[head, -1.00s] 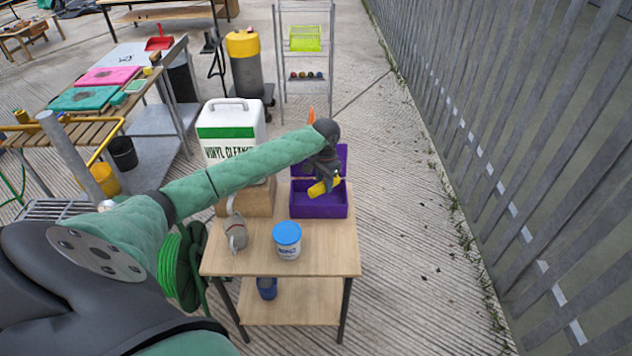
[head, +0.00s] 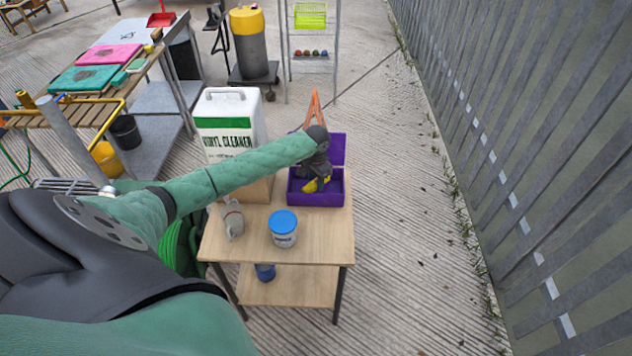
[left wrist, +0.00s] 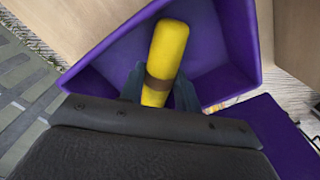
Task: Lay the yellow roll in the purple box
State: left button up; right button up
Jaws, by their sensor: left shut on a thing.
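The yellow roll (left wrist: 167,52) is a yellow cylinder with a brown band. My left gripper (left wrist: 158,92) is shut on it around the band. In the head view the yellow roll (head: 316,185) shows low inside the open purple box (head: 318,200), under my left gripper (head: 318,178). The left wrist view shows the roll between the walls of the purple box (left wrist: 238,30). I cannot tell whether the roll touches the floor of the box. The box's lid stands open at the back. My right gripper is not in view.
The box stands on a small wooden table (head: 310,240). A large vinyl cleaner jug (head: 228,130) is behind, on the left. An orange pointed thing (head: 314,108) rises behind the box.

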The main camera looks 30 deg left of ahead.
aim_at(316, 180)
pick_arm(q)
jog(key=shift+f, duration=0.8)
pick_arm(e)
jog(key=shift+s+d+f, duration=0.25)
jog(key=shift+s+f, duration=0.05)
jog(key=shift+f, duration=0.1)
pick_arm(q)
jog(key=o, duration=1)
jog(key=shift+f, duration=0.1)
jog(key=shift+c, duration=0.2)
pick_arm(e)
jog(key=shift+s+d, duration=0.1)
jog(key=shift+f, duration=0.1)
pick_arm(q)
jog(key=shift+r, duration=0.35)
notch_tip(316, 180, up, 11)
jog(key=b, duration=0.3)
jog(key=shift+f, duration=0.15)
jog(key=shift+r, duration=0.45)
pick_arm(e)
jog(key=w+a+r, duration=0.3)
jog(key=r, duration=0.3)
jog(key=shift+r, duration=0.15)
